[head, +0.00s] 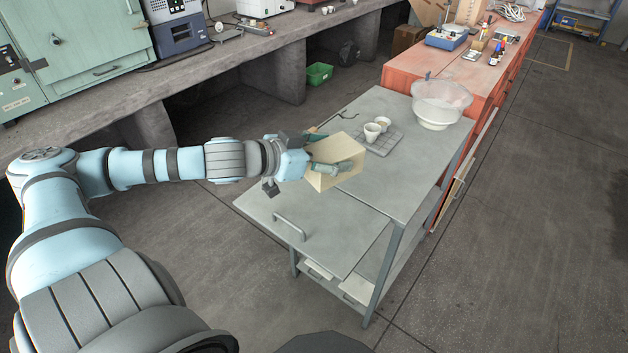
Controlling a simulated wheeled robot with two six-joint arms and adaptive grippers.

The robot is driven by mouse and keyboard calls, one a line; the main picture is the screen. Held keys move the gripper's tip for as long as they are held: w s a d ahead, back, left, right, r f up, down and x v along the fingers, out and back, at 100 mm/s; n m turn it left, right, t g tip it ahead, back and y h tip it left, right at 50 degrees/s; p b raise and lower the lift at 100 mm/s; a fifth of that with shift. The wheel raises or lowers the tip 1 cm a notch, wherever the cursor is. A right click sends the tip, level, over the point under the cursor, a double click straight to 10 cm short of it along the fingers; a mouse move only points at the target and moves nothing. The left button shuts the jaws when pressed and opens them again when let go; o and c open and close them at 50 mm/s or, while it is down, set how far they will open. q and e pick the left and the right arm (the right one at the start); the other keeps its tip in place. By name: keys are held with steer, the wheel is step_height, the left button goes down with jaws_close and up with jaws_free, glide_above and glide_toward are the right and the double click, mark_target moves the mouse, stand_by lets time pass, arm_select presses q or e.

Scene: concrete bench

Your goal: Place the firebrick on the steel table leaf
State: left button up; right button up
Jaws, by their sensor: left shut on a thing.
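The firebrick (347,149) is a cream block in the head view, over the seam between the steel table (410,195) and its leaf. My left gripper (328,155) is shut on the firebrick, with one finger across its near face; the far finger is mostly hidden. The steel table leaf (327,243) is a flat grey panel with a bar handle on the near left side, and its visible top is bare. I cannot tell from this view whether the firebrick touches the surface under it. My right gripper is not in view.
Two white cups (372,132) stand on a grey tile (383,142) on the table behind the firebrick. A clear bowl (440,100) stands at the table's far right. A red bench (470,65) adjoins the table's far end. A concrete bench (200,65) runs along the back left.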

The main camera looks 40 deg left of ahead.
arm_select(q)
steer(key=w+a+n+y, duration=0.1)
steer(key=a, duration=0.1)
steer(key=w+a+r+n+y, duration=0.1)
steer(key=a, duration=0.1)
steer(key=a+n+y+b, duration=0.1)
steer(key=a, duration=0.1)
steer(key=shift+w+r+t+y, duration=0.3)
steer(key=shift+w+r+y, duration=0.1)
step_height(320, 180, down, 15)
steer(key=b, duration=0.5)
steer(key=shift+a+r, duration=0.1)
steer(key=shift+a, duration=0.05)
steer(key=b, duration=0.2)
glide_above(314, 207)
step_height(314, 207, down, 5)
steer(key=shift+r, duration=0.1)
steer(key=o, duration=1.7)
